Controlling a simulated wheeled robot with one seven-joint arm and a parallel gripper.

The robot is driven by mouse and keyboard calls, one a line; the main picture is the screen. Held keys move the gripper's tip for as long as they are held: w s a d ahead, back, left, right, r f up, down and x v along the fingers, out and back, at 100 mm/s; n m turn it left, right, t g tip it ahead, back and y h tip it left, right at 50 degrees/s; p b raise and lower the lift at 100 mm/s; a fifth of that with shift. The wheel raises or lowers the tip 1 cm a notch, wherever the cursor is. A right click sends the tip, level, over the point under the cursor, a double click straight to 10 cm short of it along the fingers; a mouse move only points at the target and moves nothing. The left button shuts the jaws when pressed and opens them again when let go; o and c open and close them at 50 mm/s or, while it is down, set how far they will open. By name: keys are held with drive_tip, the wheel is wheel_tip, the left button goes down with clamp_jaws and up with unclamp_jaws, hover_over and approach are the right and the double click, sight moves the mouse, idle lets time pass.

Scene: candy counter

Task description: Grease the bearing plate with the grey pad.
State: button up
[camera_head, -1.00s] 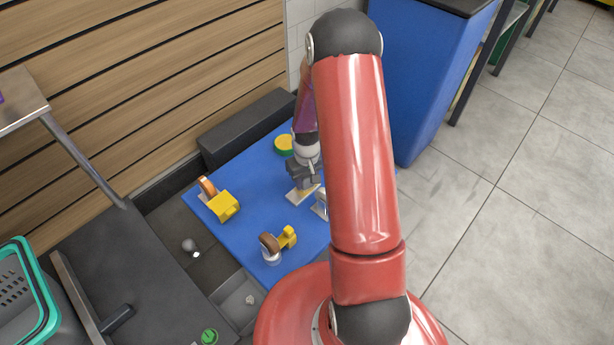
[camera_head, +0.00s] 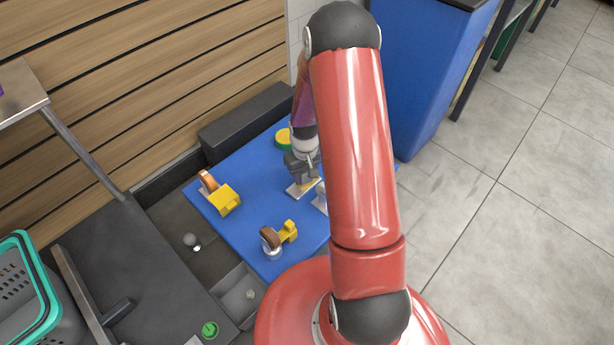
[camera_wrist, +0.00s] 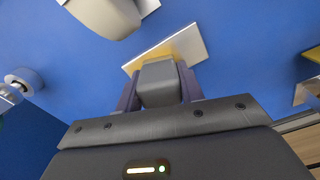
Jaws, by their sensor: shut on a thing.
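My gripper (camera_wrist: 158,92) is shut on a grey pad (camera_wrist: 160,80), a block between its two fingers in the wrist view. The bearing plate (camera_wrist: 199,45) is a flat silvery plate with a yellowish film over part of its face. It lies on the blue mat just beyond the pad, which overlaps the plate's near edge. I cannot tell whether the pad touches it. The pad is too small to make out there.
The blue mat (camera_head: 235,245) also holds a yellow block with an orange part (camera_head: 225,200), a yellow piece beside a brown wheel (camera_head: 287,233), and a green-and-yellow disc (camera_head: 283,138). A pale rounded object (camera_wrist: 108,15) stands close to the plate. A blue bin (camera_head: 420,80) is behind.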

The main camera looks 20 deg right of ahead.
drive_tip(key=shift+w, duration=0.5)
drive_tip(key=shift+s+d, duration=0.15)
drive_tip(key=shift+s, duration=1.35)
drive_tip(key=shift+w, duration=1.55)
drive_tip(key=shift+s, duration=1.6)
drive_tip(key=shift+w+a+b, duration=0.2)
drive_tip(key=shift+w+b, duration=0.1)
drive_tip(key=shift+w, duration=1.3)
drive_tip(key=shift+s+d, duration=0.15)
drive_tip(key=shift+s, duration=1.45)
drive_tip(key=shift+w, duration=1.55)
drive_tip(key=shift+s, duration=1.55)
drive_tip(key=shift+w, duration=1.6)
drive_tip(key=shift+s+a+b, duration=0.2)
drive_tip(key=shift+s+a, duration=0.2)
drive_tip(key=shift+s, duration=0.45)
drive_tip(key=shift+s+a+b, duration=0.15)
drive_tip(key=shift+s+a, duration=0.2)
drive_tip(key=shift+s, duration=0.45)
drive_tip(key=shift+w, duration=0.1)
